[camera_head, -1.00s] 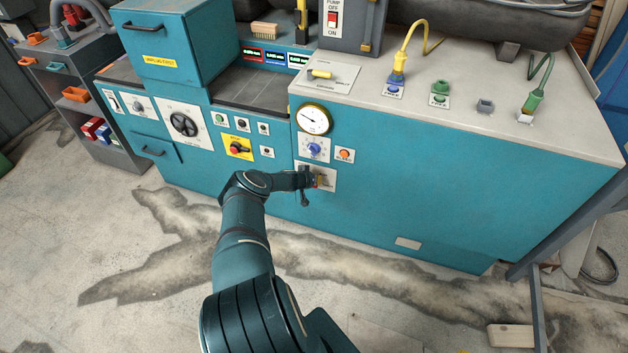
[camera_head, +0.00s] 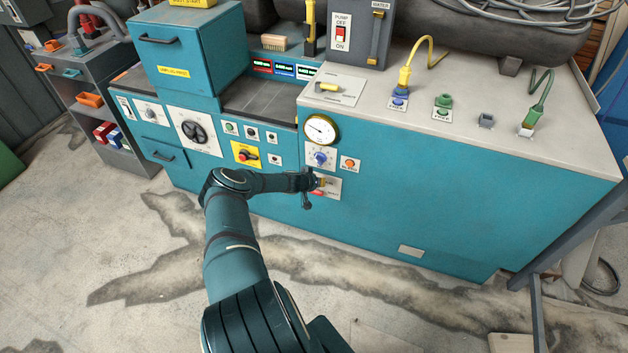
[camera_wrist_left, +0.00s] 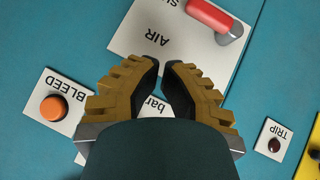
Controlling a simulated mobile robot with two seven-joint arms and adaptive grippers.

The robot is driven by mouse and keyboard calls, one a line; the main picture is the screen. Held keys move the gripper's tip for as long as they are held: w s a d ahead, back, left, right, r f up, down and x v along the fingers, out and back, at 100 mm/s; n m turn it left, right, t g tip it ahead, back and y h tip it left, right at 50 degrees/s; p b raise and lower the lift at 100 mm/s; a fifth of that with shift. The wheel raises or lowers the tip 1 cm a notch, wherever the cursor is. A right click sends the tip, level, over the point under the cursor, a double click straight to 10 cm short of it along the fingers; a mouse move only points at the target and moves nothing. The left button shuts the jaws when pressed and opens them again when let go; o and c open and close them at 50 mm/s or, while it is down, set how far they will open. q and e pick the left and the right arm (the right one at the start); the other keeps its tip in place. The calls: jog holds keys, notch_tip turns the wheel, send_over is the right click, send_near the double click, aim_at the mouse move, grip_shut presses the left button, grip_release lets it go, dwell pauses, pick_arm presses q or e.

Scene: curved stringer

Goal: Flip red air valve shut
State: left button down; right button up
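The red air valve lever (camera_wrist_left: 212,17) lies across its white AIR plate (camera_wrist_left: 150,38) at the top of the left wrist view, with a grey pivot at one end. In the head view the plate (camera_head: 333,190) is low on the teal cabinet front, and a bit of the red lever (camera_head: 318,193) shows under my gripper. My left gripper (camera_wrist_left: 162,65) has gold fingers with black pads. The tips almost meet, with only a narrow gap and nothing between them. It is in front of the plate's edge, apart from the lever in the wrist view. My right gripper is not in view.
An orange BLEED button (camera_wrist_left: 54,107) and a TRIP button (camera_wrist_left: 274,145) flank the fingers. A blue knob (camera_head: 320,158) and a round gauge (camera_head: 321,129) are above the valve plate. A grey frame leg (camera_head: 536,300) stands at right.

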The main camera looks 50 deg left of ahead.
pick_arm(q)
jog(key=s+r, duration=0.1)
jog(key=s+d+r, duration=0.1)
jog(key=s+d+r+p, duration=0.1)
jog(key=r, duration=0.1)
dwell(0.8)
jog(key=w+d+r+m+h, duration=0.15)
jog(key=w+d, duration=0.25)
jog(key=d, duration=0.5)
jog(key=w+d+r+m+h, duration=0.15)
jog(key=w+d, duration=0.25)
jog(key=d, duration=0.6)
jog(key=s+d+r+m+g+h, duration=0.2)
jog(key=d+g+h, duration=0.1)
jog(key=d, duration=1.4)
jog(key=s+d+r+m+g, duration=0.1)
jog(key=s+d+r+g, duration=0.15)
jog(key=s+d, duration=0.7)
jog(key=s+d+r+g, duration=0.1)
jog(key=s+d+r, duration=0.2)
jog(key=s, duration=0.3)
jog(key=s+d+r+g, duration=0.1)
jog(key=s+d+r, duration=0.2)
jog(key=s, duration=0.2)
jog(key=shift+s+d+r, duration=0.25)
jog(key=shift+s+d, duration=0.05)
jog(key=shift+s, duration=0.1)
